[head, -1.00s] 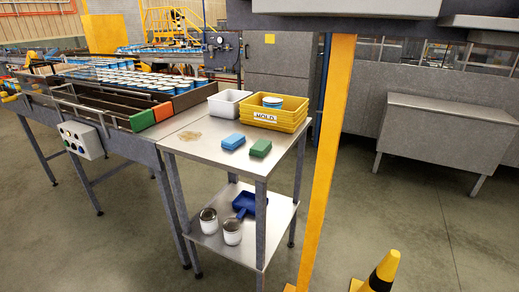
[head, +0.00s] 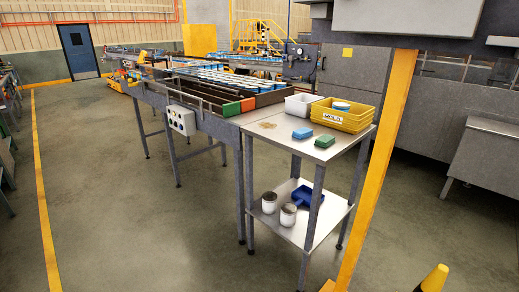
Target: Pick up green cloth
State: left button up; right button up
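The green cloth (head: 324,141) is a small folded block lying on the top shelf of a steel cart (head: 290,150), near its front right edge. A similar blue cloth (head: 302,133) lies just to its left, a small gap apart. Neither of my grippers shows in the head view.
A yellow bin marked HOLD (head: 343,118) with a can in it and a white bin (head: 301,105) stand behind the cloths. Two cans and a blue dustpan (head: 306,196) are on the lower shelf. A yellow post (head: 384,150) rises at the cart's right. The floor in front and left is clear.

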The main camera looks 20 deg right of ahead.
aim_at(325, 141)
jog(key=u, duration=0.4)
jog(key=k, duration=0.55)
jog(key=u, duration=0.75)
jog(key=i, duration=0.9)
jog(key=z, duration=0.45)
jog(key=i, duration=0.75)
jog(key=z, duration=1.25)
jog(key=i, duration=0.35)
jog(key=z, duration=0.3)
